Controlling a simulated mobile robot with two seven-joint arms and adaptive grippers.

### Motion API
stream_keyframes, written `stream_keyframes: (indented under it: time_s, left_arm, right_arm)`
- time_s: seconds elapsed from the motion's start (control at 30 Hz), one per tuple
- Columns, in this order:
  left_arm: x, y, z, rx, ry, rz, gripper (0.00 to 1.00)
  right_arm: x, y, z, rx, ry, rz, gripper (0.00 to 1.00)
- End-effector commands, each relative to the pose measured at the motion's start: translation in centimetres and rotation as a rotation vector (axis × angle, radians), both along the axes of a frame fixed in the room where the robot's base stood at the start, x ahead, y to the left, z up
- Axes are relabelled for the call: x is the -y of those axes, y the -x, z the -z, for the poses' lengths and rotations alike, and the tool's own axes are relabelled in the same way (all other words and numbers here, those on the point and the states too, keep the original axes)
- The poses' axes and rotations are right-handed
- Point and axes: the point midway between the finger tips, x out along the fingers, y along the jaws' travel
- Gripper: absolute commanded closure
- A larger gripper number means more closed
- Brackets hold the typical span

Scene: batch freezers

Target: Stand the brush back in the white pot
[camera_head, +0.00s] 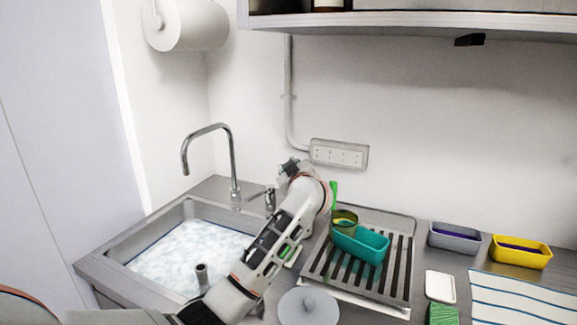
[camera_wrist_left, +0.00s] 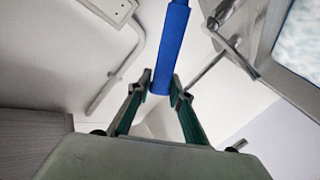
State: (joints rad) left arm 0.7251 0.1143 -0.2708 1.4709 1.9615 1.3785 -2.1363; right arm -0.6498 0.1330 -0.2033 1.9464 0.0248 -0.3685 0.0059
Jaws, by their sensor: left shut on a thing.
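My left gripper (camera_head: 290,168) is raised between the tap and the wall socket, with its arm crossing over the counter from the lower left. In the left wrist view the left gripper (camera_wrist_left: 161,88) is shut on a blue rod (camera_wrist_left: 171,45), which looks like the brush's handle. The rod runs out of the top of that view, so its other end is not seen. In the head view the brush is hidden or too small to make out. I cannot make out the white pot in either view; my arm covers part of the counter. My right gripper is not in view.
The foamy sink (camera_head: 135,249) is left, with a tap (camera_head: 231,160) behind it. The drying rack (camera_head: 319,266) holds a teal tub (camera_head: 370,248) and a green-yellow cup (camera_head: 344,229). A grey tub (camera_head: 453,240) and yellow tub (camera_head: 520,256) stand right. A round lid (camera_head: 318,312) lies in front.

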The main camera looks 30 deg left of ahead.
Motion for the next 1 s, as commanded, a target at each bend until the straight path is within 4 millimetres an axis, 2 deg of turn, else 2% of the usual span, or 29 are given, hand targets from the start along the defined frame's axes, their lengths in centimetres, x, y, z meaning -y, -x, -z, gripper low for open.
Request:
stream_keyframes:
  time_s: [0.13,0.17,0.2,0.53,0.67,0.77,1.0]
  left_arm:
    - [0.0,0.0,0.4,-0.002,0.0,0.0,1.0]
    - [0.0,0.0,0.4,0.0,0.0,-0.001,0.72]
    - [0.0,0.0,0.4,0.0,0.0,-0.001,0.63]
    - [0.0,0.0,0.3,0.0,0.0,0.0,0.63]
    - [0.0,0.0,-0.3,0.003,0.0,0.0,0.63]
    - [1.0,1.1,-0.4,0.0,0.0,0.002,0.63]
    - [4.1,5.0,-1.1,0.002,0.003,0.002,0.63]
  right_arm:
    - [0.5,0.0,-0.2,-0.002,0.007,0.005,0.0]
    - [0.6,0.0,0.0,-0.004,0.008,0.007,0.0]
    - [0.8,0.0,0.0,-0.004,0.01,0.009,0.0]
    - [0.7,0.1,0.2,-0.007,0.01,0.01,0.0]
    - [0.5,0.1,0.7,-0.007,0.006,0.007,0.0]
    - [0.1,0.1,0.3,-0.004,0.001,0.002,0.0]
    - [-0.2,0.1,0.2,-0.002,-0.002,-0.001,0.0]
